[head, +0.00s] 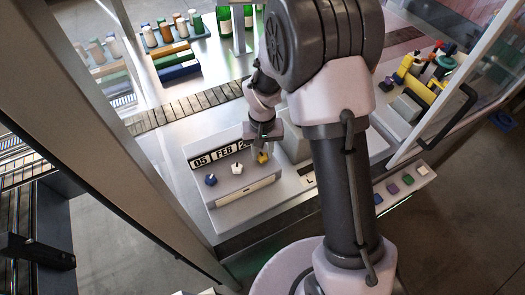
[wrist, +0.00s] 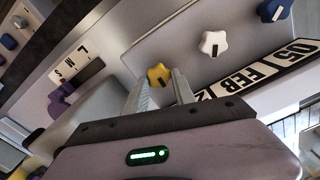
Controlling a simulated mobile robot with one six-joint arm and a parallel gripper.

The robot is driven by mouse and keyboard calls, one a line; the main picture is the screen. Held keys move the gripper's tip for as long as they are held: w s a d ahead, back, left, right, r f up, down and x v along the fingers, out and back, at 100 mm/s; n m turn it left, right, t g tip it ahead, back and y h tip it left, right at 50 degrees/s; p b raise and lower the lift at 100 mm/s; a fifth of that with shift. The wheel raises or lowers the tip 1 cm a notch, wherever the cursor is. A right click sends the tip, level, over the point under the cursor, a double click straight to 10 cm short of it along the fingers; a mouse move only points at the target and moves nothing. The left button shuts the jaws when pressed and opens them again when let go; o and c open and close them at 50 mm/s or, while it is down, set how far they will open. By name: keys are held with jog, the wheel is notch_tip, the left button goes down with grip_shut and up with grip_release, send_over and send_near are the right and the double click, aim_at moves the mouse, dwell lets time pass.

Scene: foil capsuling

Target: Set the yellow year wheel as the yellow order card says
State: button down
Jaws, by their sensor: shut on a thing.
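The yellow year wheel (wrist: 159,75) is a star-shaped knob with a dark pointer line. It also shows in the head view (head: 262,157) at the right end of a row of knobs on the grey date panel. My gripper (wrist: 158,88) is shut on the yellow wheel, one finger on each side of it; in the head view my gripper (head: 262,146) reaches down onto it. The date strip (head: 221,153) reads "05 FEB" and then the start of a "2"; the rest of the year is hidden behind my gripper. I cannot make out a yellow order card.
A white knob (head: 237,168) and a blue knob (head: 211,180) sit left of the yellow one. A lettered selector (wrist: 76,70) is beside the panel. A conveyor (head: 185,111) runs behind. Several coloured buttons (head: 407,180) line the right front edge, near the glass door's black handle (head: 455,115).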

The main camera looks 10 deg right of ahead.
aim_at(262, 155)
jog(key=shift+n, duration=0.3)
jog(key=c, duration=1)
grip_release()
jog(key=shift+c, duration=0.2)
notch_tip(262, 155, up, 18)
jog(key=p, duration=0.2)
jog(key=shift+f, duration=0.25)
